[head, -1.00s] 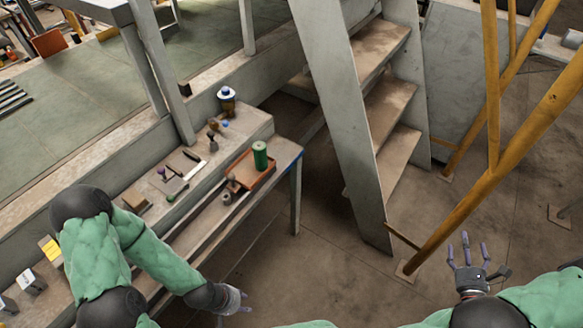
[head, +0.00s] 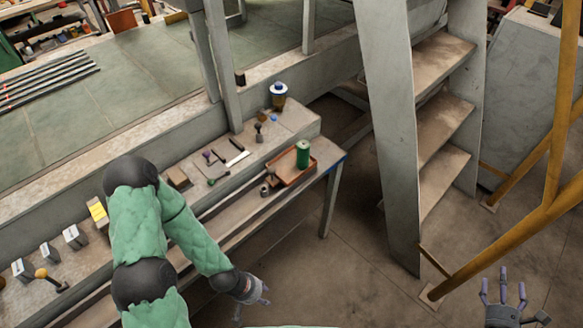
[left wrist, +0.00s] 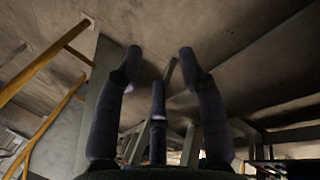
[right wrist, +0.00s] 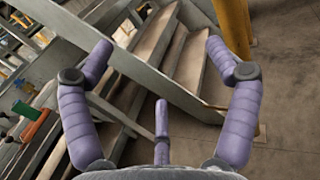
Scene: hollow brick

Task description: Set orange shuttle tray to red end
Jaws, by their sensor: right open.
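The orange tray (head: 312,166) sits on the lower rail ledge of the bench, near its right end. It holds a green cylinder (head: 303,153) and small dark parts beside it. The tray also shows at the left of the right wrist view (right wrist: 35,126). A blue mark (head: 342,162) is at the ledge's right end; no red end is visible. My left gripper (head: 262,298) is open and empty, in front of and below the ledge, apart from the tray. My right gripper (head: 504,278) is open and empty at the lower right, far from the tray.
Several small tools lie on the upper bench ledge, near a blue-and-white bottle (head: 278,96). The floor between bench and stair is clear.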

